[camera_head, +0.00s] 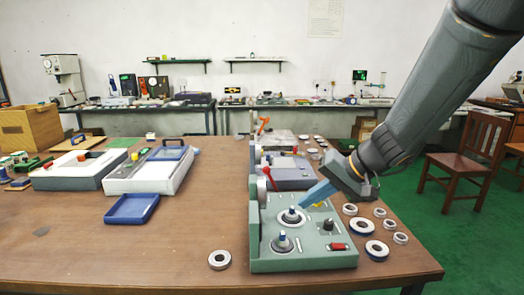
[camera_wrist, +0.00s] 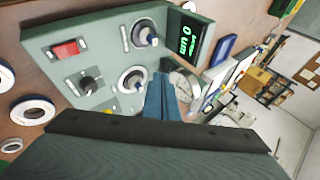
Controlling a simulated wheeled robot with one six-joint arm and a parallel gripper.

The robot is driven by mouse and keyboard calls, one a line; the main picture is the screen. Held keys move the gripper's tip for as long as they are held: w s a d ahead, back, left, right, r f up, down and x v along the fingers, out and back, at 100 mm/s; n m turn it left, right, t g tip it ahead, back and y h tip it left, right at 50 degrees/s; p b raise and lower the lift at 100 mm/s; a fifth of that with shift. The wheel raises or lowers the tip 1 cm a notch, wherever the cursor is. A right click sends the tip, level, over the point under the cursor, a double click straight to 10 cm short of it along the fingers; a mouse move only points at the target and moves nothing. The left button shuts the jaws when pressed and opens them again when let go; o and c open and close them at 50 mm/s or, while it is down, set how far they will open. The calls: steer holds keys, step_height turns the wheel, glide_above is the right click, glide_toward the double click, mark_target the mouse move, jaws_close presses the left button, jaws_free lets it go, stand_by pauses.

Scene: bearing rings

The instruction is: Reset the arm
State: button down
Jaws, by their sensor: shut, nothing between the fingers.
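My gripper (camera_head: 306,203) reaches in from the upper right in the head view, its blue fingers angled down to the left. In the wrist view the gripper (camera_wrist: 163,82) shows its blue fingers together, with nothing held. The tips hover over or close beside the upper spindle (camera_head: 291,216) of the grey-green device (camera_head: 304,262). I cannot tell whether they touch it. The device also shows in the wrist view (camera_wrist: 75,62), with a red switch (camera_wrist: 66,49), a black knob (camera_wrist: 87,86), two spindles and a display reading 0 um (camera_wrist: 188,40).
Several bearing rings (camera_head: 362,226) lie right of the device, and one ring (camera_head: 219,260) lies to its left. A blue tray (camera_head: 131,209) and white-grey boxes (camera_head: 150,176) stand further left. The front left of the table (camera_head: 110,262) is mostly clear. A wooden chair (camera_head: 467,165) stands at right.

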steer(key=s+d+f+n+g+h, duration=0.1)
steer(key=s+f, duration=0.4)
steer(key=s, duration=0.5)
steer(key=s+d+f+n+g+h, duration=0.1)
steer(key=s+d+f+g+h, duration=0.2)
steer(key=s, duration=0.7)
steer(key=d+f+h, duration=0.2)
steer(key=d+h, duration=0.1)
steer(key=shift+d, duration=0.15)
steer(key=shift+w, duration=0.1)
